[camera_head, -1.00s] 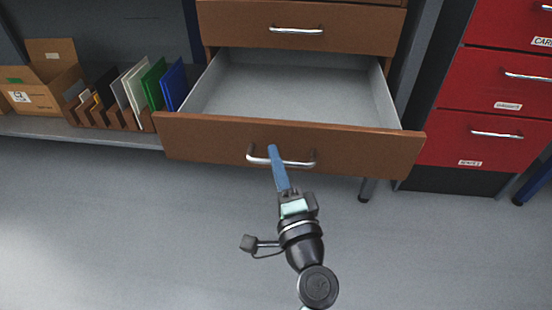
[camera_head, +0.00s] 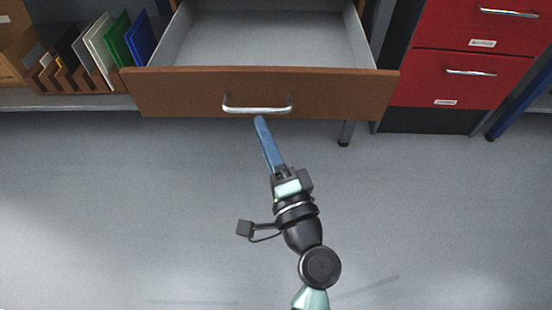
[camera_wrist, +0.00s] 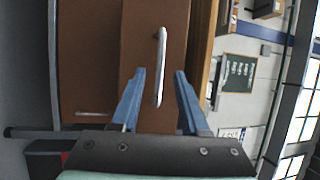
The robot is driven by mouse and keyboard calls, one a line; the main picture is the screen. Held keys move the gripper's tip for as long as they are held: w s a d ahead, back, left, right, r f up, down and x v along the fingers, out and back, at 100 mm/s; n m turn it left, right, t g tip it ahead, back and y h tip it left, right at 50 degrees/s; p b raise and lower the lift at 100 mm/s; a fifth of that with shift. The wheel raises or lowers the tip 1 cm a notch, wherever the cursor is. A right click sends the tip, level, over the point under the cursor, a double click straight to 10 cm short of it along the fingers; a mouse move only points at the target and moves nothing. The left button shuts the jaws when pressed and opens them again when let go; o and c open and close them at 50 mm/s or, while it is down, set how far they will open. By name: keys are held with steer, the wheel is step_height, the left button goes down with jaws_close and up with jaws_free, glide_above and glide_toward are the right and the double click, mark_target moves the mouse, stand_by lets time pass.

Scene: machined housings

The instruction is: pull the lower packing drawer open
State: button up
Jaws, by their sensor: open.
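The lower packing drawer (camera_head: 180,88) stands pulled out, with a brown front and an empty grey inside. Its silver bar handle (camera_head: 257,109) is on the front. In the wrist view the handle (camera_wrist: 161,65) runs upright in the picture, between and beyond the two blue fingers. My gripper (camera_head: 261,120) is open and empty. Its fingertips are just in front of the handle in the head view and appear clear of it. In the wrist view the blue fingers (camera_wrist: 157,92) are spread apart with nothing between their tips but the view of the handle ahead.
Red drawers (camera_head: 465,75) with silver handles stand at the right. A rack of coloured panels (camera_head: 115,45) stands on the shelf (camera_head: 70,101) at the left. A blue leg (camera_head: 520,105) is at the far right. The grey floor (camera_head: 140,210) in front is clear.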

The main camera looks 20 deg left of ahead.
steer(key=v, duration=0.6)
steer(key=shift+s+d+p, duration=0.2)
steer(key=shift+s+p, duration=0.05)
steer(key=shift+p, duration=0.1)
